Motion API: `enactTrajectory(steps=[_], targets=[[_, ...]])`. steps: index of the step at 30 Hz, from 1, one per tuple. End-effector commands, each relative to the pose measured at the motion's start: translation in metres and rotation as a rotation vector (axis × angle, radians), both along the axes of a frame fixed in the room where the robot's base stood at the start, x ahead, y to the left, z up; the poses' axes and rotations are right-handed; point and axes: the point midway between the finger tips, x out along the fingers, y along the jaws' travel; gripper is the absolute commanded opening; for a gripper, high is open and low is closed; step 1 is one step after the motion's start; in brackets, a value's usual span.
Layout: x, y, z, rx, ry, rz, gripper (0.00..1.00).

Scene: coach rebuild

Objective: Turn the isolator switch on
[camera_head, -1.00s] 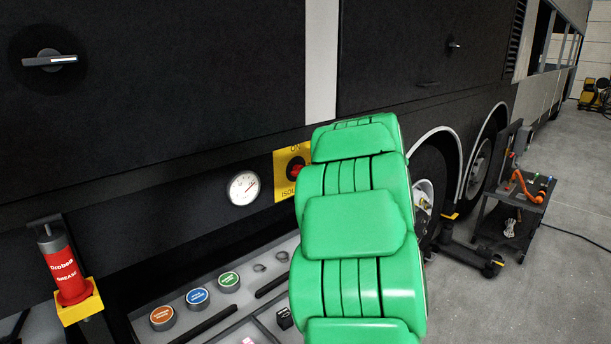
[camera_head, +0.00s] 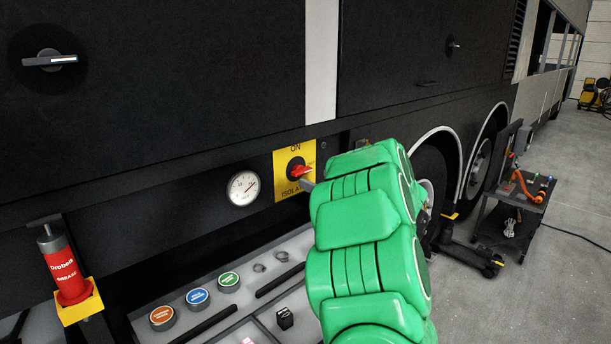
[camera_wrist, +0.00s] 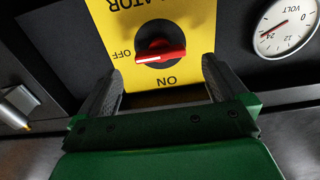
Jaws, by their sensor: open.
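The isolator switch is a red handle (camera_head: 301,170) on a black round base, mounted on a yellow plate (camera_head: 281,160) on the coach's side. In the wrist view, which is turned over, the red handle (camera_wrist: 161,56) lies crosswise and its pale-marked end points left at OFF. ON is printed on the plate (camera_wrist: 190,28) nearer my gripper. My gripper (camera_wrist: 162,68) is open and empty, one finger on either side of the switch in the picture. I see no contact; the remaining depth is unclear. In the head view my green arm hides most of the gripper.
A round voltmeter (camera_head: 243,188) sits beside the plate. Below is a grey tray (camera_head: 243,306) with several labelled round tins. A red grease canister (camera_head: 64,267) stands at left. A tool cart (camera_head: 513,206) stands at right, by the wheels.

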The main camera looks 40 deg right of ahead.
Motion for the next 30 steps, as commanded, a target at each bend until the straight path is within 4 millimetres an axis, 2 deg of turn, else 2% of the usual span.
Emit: enactTrajectory(steps=[12,23,30], targets=[[0.055,0.0,0.0,-0.001,-0.001,0.001,1.0],[0.062,-0.001,0.0,0.0,0.001,-0.003,1.0],[0.062,0.0,0.0,-0.001,0.001,-0.002,0.63]])
